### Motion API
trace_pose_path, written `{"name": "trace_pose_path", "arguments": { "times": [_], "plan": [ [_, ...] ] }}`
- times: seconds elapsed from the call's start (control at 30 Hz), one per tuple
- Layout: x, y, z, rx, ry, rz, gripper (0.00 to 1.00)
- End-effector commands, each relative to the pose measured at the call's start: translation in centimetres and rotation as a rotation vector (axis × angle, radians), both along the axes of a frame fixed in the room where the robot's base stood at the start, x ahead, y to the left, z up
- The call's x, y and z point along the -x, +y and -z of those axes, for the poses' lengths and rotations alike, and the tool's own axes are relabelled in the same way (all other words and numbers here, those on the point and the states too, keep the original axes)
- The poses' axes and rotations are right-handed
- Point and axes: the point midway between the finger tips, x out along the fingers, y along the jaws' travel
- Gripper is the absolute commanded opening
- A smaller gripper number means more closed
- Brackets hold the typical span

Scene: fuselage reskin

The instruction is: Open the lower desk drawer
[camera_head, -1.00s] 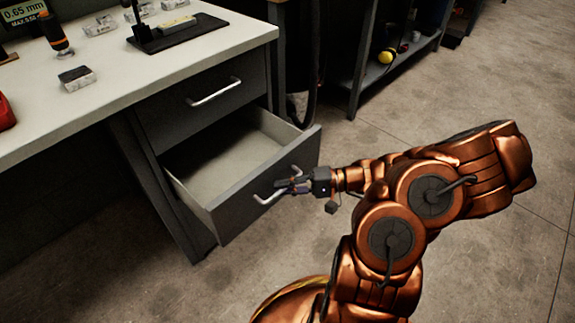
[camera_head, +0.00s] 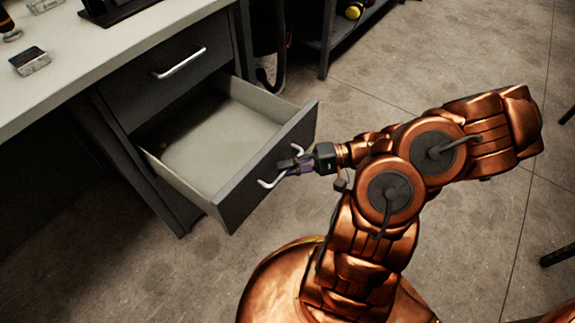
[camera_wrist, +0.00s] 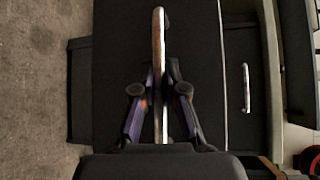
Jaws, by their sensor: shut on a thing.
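In the wrist view the two fingertips (camera_wrist: 159,90) close on the handle (camera_wrist: 158,45) from both sides, in front of the dark drawer front (camera_wrist: 205,75). The upper drawer (camera_head: 165,85) is shut, and its handle (camera_head: 180,63) is free.
The pale desk top (camera_head: 95,55) holds a small block (camera_head: 30,62) and a dark stand (camera_head: 115,10). A dark shelf unit (camera_head: 330,35) stands behind, to the right of the desk.

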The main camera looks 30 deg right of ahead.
Motion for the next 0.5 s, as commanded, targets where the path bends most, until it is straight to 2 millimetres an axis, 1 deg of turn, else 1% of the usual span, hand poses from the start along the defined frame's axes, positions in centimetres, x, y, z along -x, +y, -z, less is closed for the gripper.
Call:
{"name": "trace_pose_path", "arguments": {
  "times": [0.03, 0.2, 0.27, 0.5],
  "plan": [
    [-0.03, -0.02, -0.02, 0.000, 0.000, 0.001, 0.14],
    [-0.04, 0.02, -0.01, 0.000, 0.000, 0.000, 0.32],
    [-0.05, 0.03, -0.01, 0.000, 0.000, 0.000, 0.37],
    [-0.06, 0.03, 0.00, 0.001, 0.000, -0.001, 0.37]
  ]
}}
